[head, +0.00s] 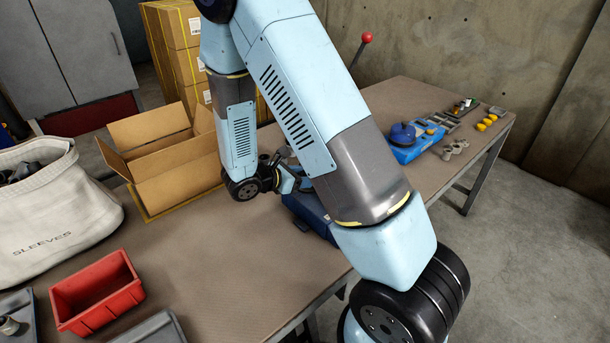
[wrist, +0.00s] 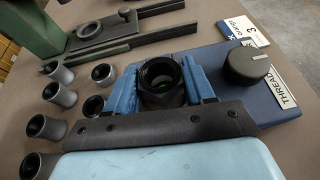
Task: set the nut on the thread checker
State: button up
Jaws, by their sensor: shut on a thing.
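The thread checker is a blue box with a black knob (wrist: 246,65) and a label beginning "THREAD". Its blue case (wrist: 212,55) lies under and right of my gripper in the wrist view. In the head view the blue case (head: 316,216) is partly hidden behind my arm. My gripper (wrist: 162,75) is shut on a dark round nut (wrist: 160,99), with its open bore facing the camera. The nut is over or at the left part of the case; I cannot tell whether it touches. In the head view the nut is too small to make out.
Several grey sleeves (wrist: 57,94) stand left of my gripper, near dark rails (wrist: 125,40). An open carton (head: 165,160), a red bin (head: 97,292) and a white "SLEEVES" bag (head: 60,222) are on the left. A blue fixture (head: 408,150) stands at the table's far right.

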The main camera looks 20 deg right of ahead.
jog(key=shift+f, duration=0.4)
jog(key=shift+r, duration=0.8)
jog(key=shift+f, duration=0.8)
dwell(1.2)
jog(key=o, duration=0.9)
jog(key=shift+v, duration=5.5)
jog(key=shift+r, duration=0.15)
